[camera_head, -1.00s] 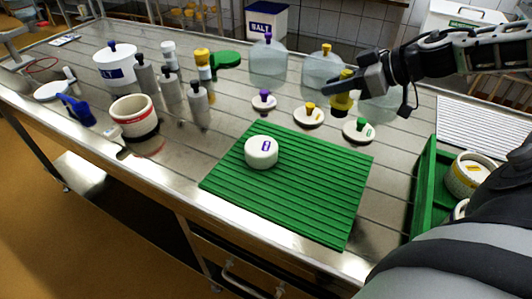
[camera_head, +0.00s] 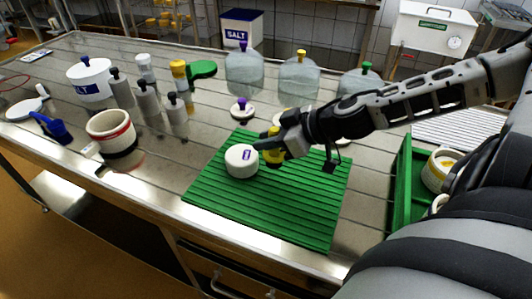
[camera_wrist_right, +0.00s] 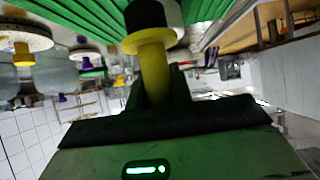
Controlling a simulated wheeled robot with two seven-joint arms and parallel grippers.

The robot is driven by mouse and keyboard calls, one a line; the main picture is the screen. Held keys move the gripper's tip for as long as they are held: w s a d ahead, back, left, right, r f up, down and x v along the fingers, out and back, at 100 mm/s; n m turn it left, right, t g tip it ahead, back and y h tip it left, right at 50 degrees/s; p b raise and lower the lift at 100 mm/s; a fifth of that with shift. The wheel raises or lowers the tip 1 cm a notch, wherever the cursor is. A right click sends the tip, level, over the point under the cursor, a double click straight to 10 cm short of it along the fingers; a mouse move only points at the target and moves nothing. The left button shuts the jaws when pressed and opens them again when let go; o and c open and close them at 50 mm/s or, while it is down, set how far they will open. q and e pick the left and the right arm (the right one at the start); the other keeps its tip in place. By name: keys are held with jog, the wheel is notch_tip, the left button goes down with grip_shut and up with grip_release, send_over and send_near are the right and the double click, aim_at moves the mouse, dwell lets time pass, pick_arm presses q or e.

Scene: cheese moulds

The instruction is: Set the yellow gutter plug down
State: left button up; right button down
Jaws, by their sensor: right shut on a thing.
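My right gripper (camera_head: 286,143) is shut on the yellow gutter plug (camera_head: 273,150), above the green ribbed mat and just right of the white round cheese with a purple label (camera_head: 240,163). In the right wrist view the yellow stem (camera_wrist_right: 153,70) sits between the fingers, with a wider yellow collar and a dark end pointing towards the mat (camera_wrist_right: 85,15). I cannot tell whether the plug touches the mat. The green mat (camera_head: 300,215) has bare room in front of and right of the plug. My left gripper is not in view.
A purple-knobbed disc (camera_head: 241,112) lies behind the mat; others are partly hidden by my arm. Clear domes (camera_head: 298,78) stand further back. Several grey bottles (camera_head: 177,116) and a white red-ringed pot (camera_head: 110,133) stand left. A green tray (camera_head: 398,190) is at right.

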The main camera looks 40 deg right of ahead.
aim_at(269, 152)
jog(key=shift+a+f+b, duration=0.25)
jog(key=shift+f+b, duration=0.05)
jog(key=shift+f, duration=0.15)
notch_tip(269, 152, down, 3)
jog(key=shift+r+b, duration=0.2)
jog(key=shift+b, duration=0.9)
jog(key=shift+f, duration=0.15)
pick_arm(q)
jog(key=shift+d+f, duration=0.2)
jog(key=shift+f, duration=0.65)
pick_arm(e)
jog(key=c, duration=1.2)
grip_release()
jog(key=shift+c, duration=0.2)
